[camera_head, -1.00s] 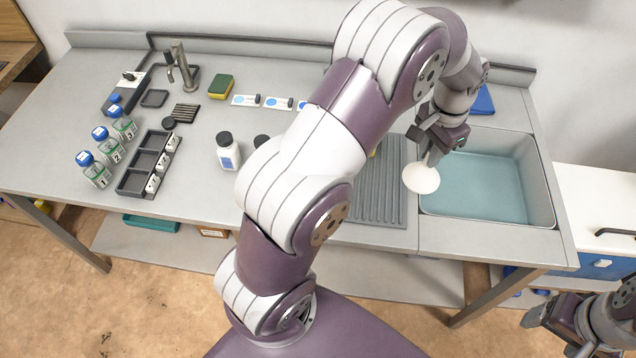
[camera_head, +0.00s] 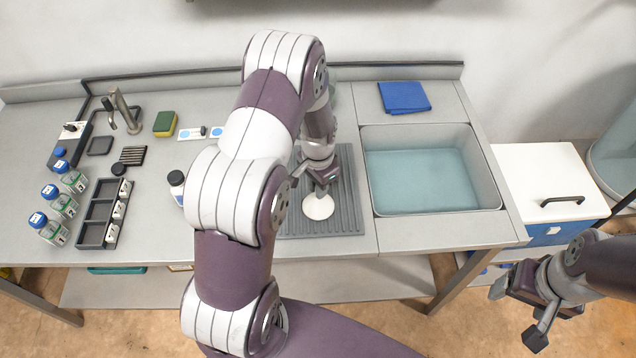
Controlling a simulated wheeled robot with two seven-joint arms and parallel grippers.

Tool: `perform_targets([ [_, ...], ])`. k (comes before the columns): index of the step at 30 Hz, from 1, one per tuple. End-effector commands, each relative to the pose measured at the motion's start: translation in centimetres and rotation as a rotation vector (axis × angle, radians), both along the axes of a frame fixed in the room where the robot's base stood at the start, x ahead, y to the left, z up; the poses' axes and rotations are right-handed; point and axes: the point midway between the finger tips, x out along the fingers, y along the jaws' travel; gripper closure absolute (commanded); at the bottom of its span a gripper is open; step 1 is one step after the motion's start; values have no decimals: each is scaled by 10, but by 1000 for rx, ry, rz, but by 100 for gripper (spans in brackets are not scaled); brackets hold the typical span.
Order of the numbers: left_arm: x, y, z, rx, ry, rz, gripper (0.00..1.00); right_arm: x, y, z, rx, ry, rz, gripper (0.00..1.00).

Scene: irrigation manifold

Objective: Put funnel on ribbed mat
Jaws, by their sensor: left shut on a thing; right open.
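The white funnel (camera_head: 318,207) is in my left gripper (camera_head: 321,188), which is shut on its upper part. The funnel is wide side down over the grey ribbed mat (camera_head: 346,219); I cannot tell whether it touches the mat. My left arm hides the left part of the mat. My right gripper (camera_head: 518,312) is open and empty at the lower right, off the counter.
A sink basin (camera_head: 430,178) lies right of the mat, with a blue cloth (camera_head: 404,97) behind it. Left are a white bottle (camera_head: 177,187), a dark rack (camera_head: 101,216), a sponge (camera_head: 165,123), a tap (camera_head: 124,112) and several blue-capped bottles (camera_head: 63,203).

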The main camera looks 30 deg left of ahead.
Motion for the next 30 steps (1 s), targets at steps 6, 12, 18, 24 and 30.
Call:
perform_targets([
  [6,0,0,-4,0,0,0,100,0,0,-3,0,0,0,26],
  [12,0,0,-3,0,0,0,57,0,0,-2,0,0,0,26],
  [18,0,0,-1,0,0,0,57,0,0,-1,0,0,0,26],
  [24,2,0,26,2,-6,0,57,0,0,-9,0,0,0,26],
  [30,2,0,78,1,-7,0,57,0,0,-20,0,0,0,26],
])
